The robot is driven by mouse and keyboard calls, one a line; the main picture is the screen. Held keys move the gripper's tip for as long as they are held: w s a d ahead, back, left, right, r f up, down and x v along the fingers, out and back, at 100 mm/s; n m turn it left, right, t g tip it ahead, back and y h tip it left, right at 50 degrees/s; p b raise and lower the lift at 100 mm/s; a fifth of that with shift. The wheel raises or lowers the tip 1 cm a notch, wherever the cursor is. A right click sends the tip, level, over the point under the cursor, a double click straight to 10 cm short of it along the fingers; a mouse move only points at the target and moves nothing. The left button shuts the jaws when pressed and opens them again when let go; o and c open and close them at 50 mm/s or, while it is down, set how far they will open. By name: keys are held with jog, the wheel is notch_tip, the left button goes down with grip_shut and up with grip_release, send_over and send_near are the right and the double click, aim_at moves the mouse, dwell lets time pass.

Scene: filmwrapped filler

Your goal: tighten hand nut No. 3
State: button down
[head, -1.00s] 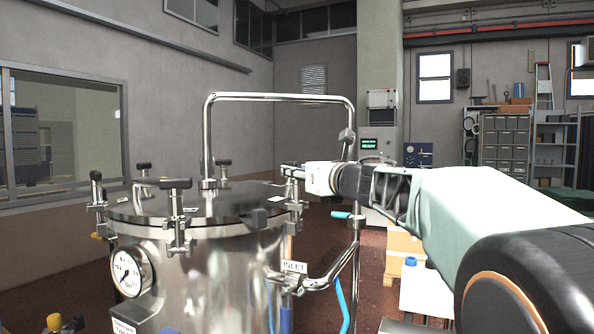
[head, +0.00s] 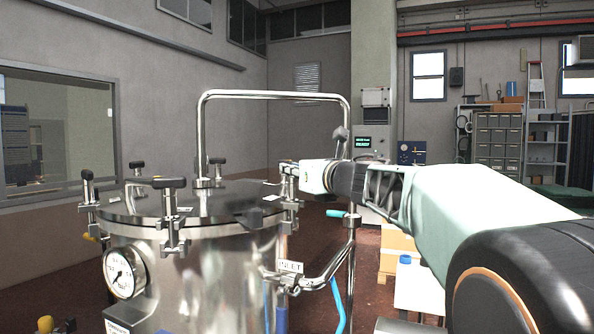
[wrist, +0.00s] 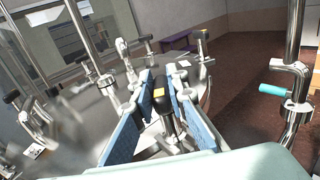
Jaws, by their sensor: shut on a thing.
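A steel vessel with a round lid (head: 200,208) stands at the left, with several black-handled hand nuts on clamps around its rim. My gripper (head: 287,169) is at the right edge of the lid. In the wrist view my gripper (wrist: 160,84) has its blue-padded fingers on both sides of a black hand nut handle (wrist: 163,105) with a yellow mark, and is shut on it. The fingers hide part of this nut in the head view. I cannot read a number on it. Other hand nuts are at the lid's front (head: 171,183) and left (head: 87,176).
A bent steel rail (head: 275,96) rises over the lid. A pressure gauge (head: 125,272) is on the vessel's side. A pipe marked INLET and a valve with a turquoise handle (head: 336,213) are below and right of my gripper. Shelving (head: 497,137) stands far behind.

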jog(key=shift+a+f+m+t+h+b, duration=0.1)
jog(key=shift+m+t+h+b, duration=0.25)
jog(key=shift+h+b, duration=0.2)
jog(key=shift+m+t+h+b, duration=0.35)
jog(key=shift+m+h+b, duration=0.1)
jog(key=shift+h+b, duration=0.15)
jog(key=m+t+h+b, duration=0.1)
jog(key=m+h, duration=0.1)
jog(key=h, duration=0.2)
jog(key=shift+m, duration=0.4)
jog(key=shift+r+m+t+h, duration=0.15)
jog(key=shift+m+h, duration=0.6)
jog(key=shift+h, duration=0.55)
jog(key=shift+r+m+t+h, duration=0.15)
jog(key=shift+m+h, duration=0.6)
jog(key=shift+h, duration=0.5)
jog(key=shift+f+h, duration=0.15)
jog(key=shift+h, duration=0.15)
jog(key=c, duration=1.9)
grip_release()
